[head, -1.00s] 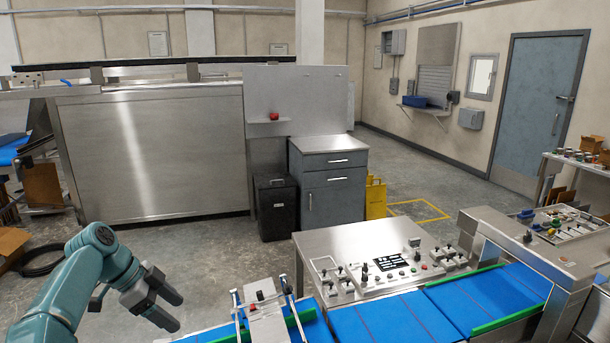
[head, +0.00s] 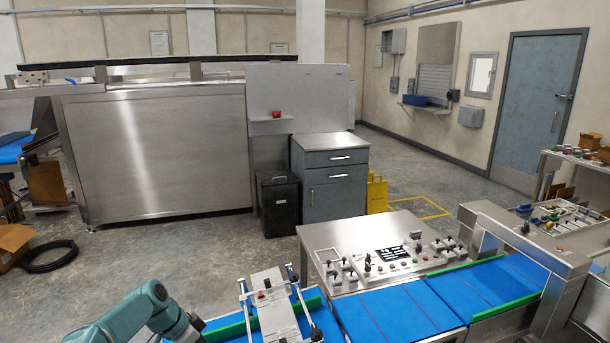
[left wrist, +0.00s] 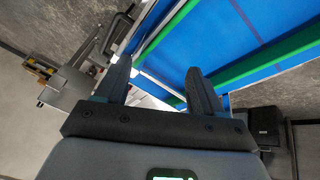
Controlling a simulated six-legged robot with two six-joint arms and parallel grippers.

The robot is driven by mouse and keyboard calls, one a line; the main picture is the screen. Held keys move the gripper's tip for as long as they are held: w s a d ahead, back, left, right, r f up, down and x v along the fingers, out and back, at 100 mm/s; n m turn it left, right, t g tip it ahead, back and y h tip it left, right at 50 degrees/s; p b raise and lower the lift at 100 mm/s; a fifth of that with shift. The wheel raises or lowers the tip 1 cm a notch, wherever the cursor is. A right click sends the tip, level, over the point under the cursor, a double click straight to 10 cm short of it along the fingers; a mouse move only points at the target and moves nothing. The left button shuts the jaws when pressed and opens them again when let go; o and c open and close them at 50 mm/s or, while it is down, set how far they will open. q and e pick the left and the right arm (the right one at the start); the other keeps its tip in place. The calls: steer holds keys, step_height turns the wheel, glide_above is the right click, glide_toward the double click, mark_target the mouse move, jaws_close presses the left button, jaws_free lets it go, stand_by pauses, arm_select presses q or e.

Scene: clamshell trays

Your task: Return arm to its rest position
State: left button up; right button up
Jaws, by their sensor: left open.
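My left arm (head: 135,318) is teal and comes in low at the bottom left of the head view, beside the near end of the blue conveyor. Its fingers are mostly cut off or hidden there. In the left wrist view my left gripper (left wrist: 160,82) is open, with its two dark fingers apart and nothing between them. Beyond the fingers lie the blue belt (left wrist: 225,35) and a green guide rail. My right gripper is in neither view.
The blue conveyor (head: 405,308) with green rails crosses the lower right. A metal bracket (head: 280,305) stands over its near end. A control panel (head: 385,256) is behind it. A dark bin (head: 278,203) and grey cabinet (head: 331,185) stand farther back. Open floor (head: 150,250) lies to the left.

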arm_select(q)
steer(key=s+d+f+n, duration=0.1)
steer(key=f, duration=0.2)
steer(key=s+d+f+n, duration=0.1)
steer(key=f, duration=0.3)
steer(key=s+d+f+n, duration=0.1)
steer(key=s+f, duration=0.1)
steer(key=f, duration=0.2)
steer(key=shift+d+g+b, duration=0.25)
steer(key=shift+g+b, duration=0.05)
steer(key=s+d+f+n, duration=0.2)
steer(key=s+f, duration=0.1)
steer(key=s, duration=0.7)
steer(key=s+d+f+n+y+b, duration=0.1)
steer(key=s+d+f+n, duration=0.2)
steer(key=s, duration=0.6)
steer(key=s+d+f+n, duration=0.3)
steer(key=s+f, duration=0.1)
steer(key=s, duration=0.6)
steer(key=shift+s+f+g+b, duration=0.15)
steer(key=shift+s+g+b, duration=0.15)
steer(key=shift+s+b, duration=0.05)
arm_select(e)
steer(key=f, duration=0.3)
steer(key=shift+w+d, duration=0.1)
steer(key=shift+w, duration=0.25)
arm_select(q)
steer(key=shift+s, duration=0.1)
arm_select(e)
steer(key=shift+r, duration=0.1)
